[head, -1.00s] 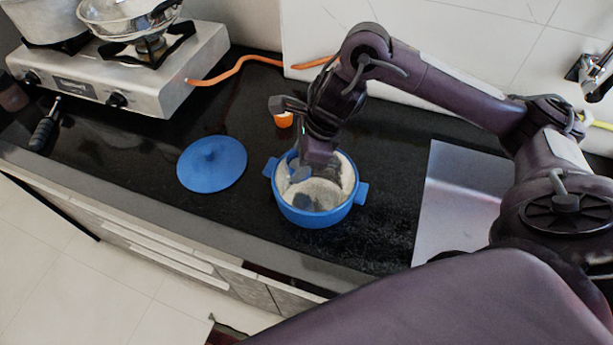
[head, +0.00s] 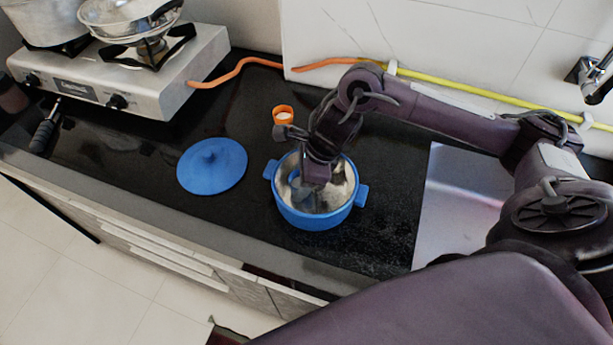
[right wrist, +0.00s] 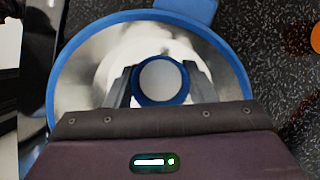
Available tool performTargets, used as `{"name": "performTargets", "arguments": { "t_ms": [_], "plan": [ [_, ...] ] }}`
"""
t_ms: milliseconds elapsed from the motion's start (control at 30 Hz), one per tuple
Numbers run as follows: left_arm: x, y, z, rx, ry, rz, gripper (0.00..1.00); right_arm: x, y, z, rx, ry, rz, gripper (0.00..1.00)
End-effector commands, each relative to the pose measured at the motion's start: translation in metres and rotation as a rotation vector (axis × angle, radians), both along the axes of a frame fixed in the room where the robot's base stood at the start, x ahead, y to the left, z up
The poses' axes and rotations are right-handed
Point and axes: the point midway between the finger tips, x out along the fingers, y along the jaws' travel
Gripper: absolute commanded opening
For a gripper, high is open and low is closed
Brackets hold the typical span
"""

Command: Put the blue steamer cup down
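The blue steamer cup (right wrist: 160,81) shows in the right wrist view as a blue ring with a pale grey inside. My right gripper (right wrist: 161,88) has one finger against each side of it. In the head view my right gripper (head: 305,187) reaches down into the blue pot (head: 315,218), and the cup shows only partly beneath it. The pot has two side handles and a pale, shiny inside. I cannot tell whether the cup touches the pot's floor. My left gripper is not in view.
A blue lid (head: 212,166) lies on the black counter (head: 130,155) left of the pot. An orange cup (head: 283,115) stands behind the pot. A gas stove (head: 125,75) with pots is at the upper left. A metal sink area (head: 450,210) lies to the right.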

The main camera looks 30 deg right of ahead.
Motion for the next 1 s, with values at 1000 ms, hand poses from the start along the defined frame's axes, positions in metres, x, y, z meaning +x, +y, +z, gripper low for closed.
{"name": "performTargets", "arguments": {
  "t_ms": [1000],
  "plan": [
    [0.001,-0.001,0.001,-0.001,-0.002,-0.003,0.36,-0.018,-0.039,0.108,-0.002,-0.004,0.0,0.54]
  ]
}}
